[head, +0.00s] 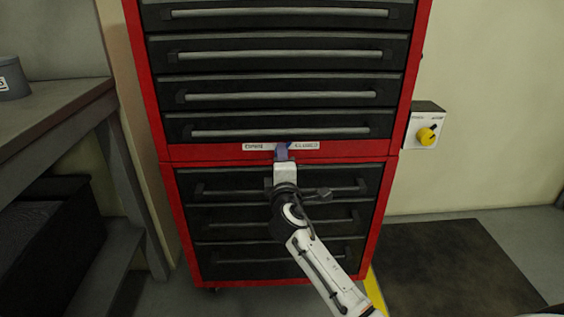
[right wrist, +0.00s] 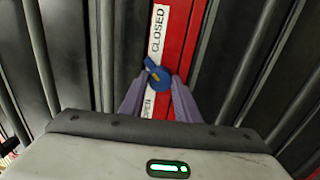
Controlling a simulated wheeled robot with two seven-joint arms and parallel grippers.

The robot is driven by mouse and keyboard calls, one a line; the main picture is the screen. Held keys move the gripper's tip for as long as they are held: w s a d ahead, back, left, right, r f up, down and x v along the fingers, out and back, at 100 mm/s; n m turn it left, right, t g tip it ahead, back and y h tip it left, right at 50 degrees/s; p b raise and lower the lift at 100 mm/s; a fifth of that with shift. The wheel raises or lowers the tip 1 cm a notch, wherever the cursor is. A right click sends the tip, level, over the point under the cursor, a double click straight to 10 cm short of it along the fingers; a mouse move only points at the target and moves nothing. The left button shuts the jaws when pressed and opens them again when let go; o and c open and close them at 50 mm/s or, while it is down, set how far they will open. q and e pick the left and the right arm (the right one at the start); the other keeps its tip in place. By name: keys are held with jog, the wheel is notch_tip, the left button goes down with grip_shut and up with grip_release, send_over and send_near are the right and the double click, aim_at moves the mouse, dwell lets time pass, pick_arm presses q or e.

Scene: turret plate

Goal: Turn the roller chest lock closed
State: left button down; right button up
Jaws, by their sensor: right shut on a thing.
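The red roller chest (head: 163,153) with black drawers stands in the middle of the head view. Its lock is a small blue knob (head: 281,149) on the red band between upper and lower drawers. The OPEN label (head: 256,146) is left of it and the CLOSED label (head: 306,146) right. In the right wrist view the blue knob (right wrist: 157,76), with a yellow mark, sits between the purple fingers of my right gripper (right wrist: 158,86), which is shut on it. CLOSED (right wrist: 158,30) reads above the knob; OPEN is partly hidden below. My left gripper is not in view.
Drawer handles (head: 280,95) stick out above and below the lock. A workbench (head: 50,115) stands at left. A dark mat (head: 455,265) lies on the floor at right.

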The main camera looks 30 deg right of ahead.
jog(key=shift+f, duration=0.1)
dwell(0.4)
jog(key=o, duration=1)
jog(key=shift+o, duration=0.2)
jog(key=shift+s+a, duration=0.1)
jog(key=p+v, duration=0.1)
jog(key=v, duration=0.9)
jog(key=shift+s, duration=0.1)
